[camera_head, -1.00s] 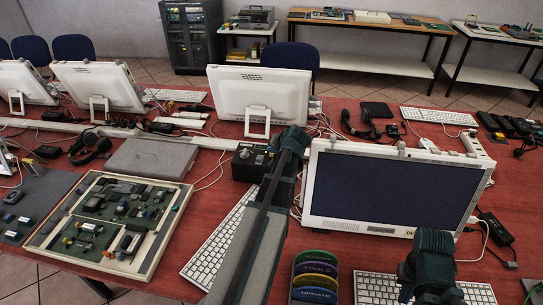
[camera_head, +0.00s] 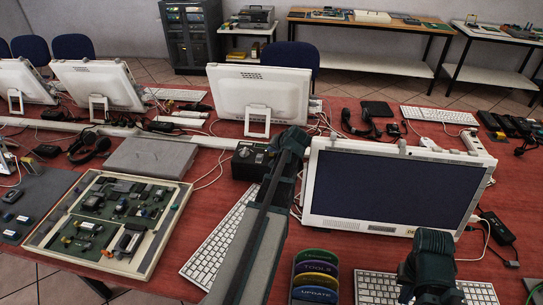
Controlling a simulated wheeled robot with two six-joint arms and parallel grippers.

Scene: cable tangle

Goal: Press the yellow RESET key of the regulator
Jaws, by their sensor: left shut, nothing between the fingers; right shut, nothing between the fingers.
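A small black box (camera_head: 251,161) with a round knob on top stands on the red table, just left of my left arm; I take it for the regulator. No yellow RESET key can be made out on it. My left gripper (camera_head: 292,142) is at the far dark end of my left arm, just right of the box. Its fingers are too dark to make out, and contact with the box cannot be told. My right gripper (camera_head: 432,262) is low at the right, in front of the monitor and over a keyboard. Its fingers are also not distinct.
A white monitor (camera_head: 396,190) stands right of my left arm. A keyboard (camera_head: 217,246) and a tray of circuit boards (camera_head: 157,235) lie to the left. A rack of coloured labelled pieces (camera_head: 315,280) stands between my arms. Cables lie around the box.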

